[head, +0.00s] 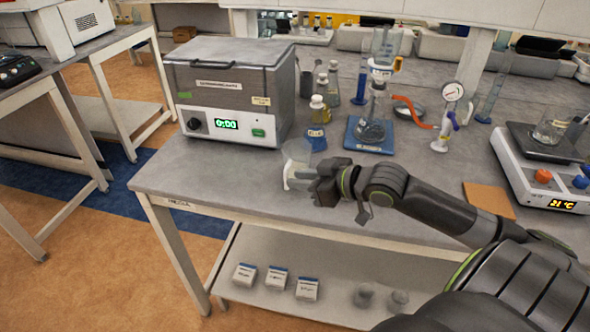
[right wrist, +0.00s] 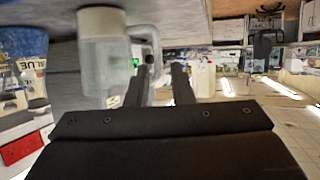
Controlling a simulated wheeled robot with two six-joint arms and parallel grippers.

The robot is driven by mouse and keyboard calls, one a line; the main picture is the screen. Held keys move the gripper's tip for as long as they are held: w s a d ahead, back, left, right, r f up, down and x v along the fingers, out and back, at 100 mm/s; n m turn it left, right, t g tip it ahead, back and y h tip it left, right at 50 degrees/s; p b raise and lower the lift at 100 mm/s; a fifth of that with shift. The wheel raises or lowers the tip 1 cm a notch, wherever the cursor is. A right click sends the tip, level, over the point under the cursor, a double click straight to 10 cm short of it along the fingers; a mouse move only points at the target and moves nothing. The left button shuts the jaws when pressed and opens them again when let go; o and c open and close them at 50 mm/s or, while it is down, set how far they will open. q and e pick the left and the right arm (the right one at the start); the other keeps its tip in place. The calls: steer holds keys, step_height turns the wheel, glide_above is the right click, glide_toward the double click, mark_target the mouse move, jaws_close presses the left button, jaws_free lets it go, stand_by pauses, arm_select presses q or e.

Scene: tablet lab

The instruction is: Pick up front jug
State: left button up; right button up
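The front jug (head: 297,153), clear with a whitish lower part, stands near the front edge of the bench, right of the water bath. My right gripper (head: 312,184) is at its right side in the head view and hides part of it. In the right wrist view the jug (right wrist: 104,55) appears upside down, with its handle (right wrist: 154,40) towards the fingers. The right gripper (right wrist: 161,68) is open, its two fingers apart, with the handle at or just beyond the fingertips. I cannot tell whether they touch it. My left gripper is not in view.
The water bath (head: 228,92) stands left of the jug. A blue-based stand with a flask (head: 371,130), small bottles (head: 320,110) and a white gauge device (head: 445,128) are behind. An orange pad (head: 488,199) and a hotplate (head: 525,170) lie to the right.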

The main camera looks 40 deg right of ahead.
mark_target(286, 186)
steer(key=shift+x, duration=2.55)
steer(key=shift+d, duration=0.2)
jaws_close()
